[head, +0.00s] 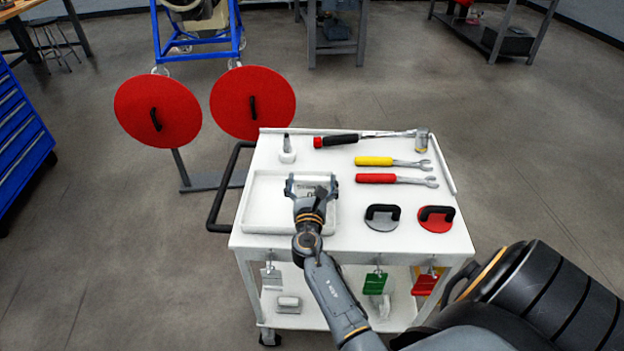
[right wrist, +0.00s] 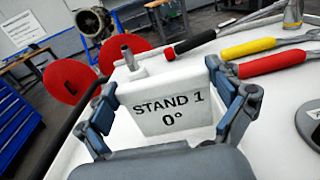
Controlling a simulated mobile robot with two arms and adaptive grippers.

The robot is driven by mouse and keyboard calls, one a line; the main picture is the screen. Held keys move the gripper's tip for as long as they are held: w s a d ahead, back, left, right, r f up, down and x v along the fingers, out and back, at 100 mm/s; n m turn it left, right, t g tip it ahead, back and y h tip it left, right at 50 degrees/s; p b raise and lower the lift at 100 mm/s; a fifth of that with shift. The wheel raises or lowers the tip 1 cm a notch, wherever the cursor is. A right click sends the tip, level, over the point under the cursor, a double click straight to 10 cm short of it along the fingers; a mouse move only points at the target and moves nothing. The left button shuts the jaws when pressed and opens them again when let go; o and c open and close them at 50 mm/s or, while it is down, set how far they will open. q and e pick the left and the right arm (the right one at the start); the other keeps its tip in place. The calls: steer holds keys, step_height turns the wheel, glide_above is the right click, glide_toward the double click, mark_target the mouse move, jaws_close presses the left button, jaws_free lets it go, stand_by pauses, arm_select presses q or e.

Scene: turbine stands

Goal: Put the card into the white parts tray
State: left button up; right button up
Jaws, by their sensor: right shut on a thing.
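The card (right wrist: 172,110) is white and reads "STAND 1 0°" in the right wrist view. My right gripper (head: 312,188) is shut on it, with one finger at each side edge, and the card's printed face is turned toward the wrist camera. The white parts tray (head: 265,208) lies on the left part of the cart top. In the head view the gripper and card are over the tray's right part. I cannot tell whether the card touches the tray floor. My left gripper is not in view.
A small pointed white-based part (head: 287,152) stands behind the tray. Tags hang at the front.

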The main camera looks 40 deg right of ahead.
steer(key=shift+f+b, duration=0.35)
stand_by(0.3)
steer(key=o, duration=0.7)
steer(key=shift+s+a, duration=0.1)
steer(key=shift+p+v, duration=0.45)
steer(key=shift+v, duration=2.95)
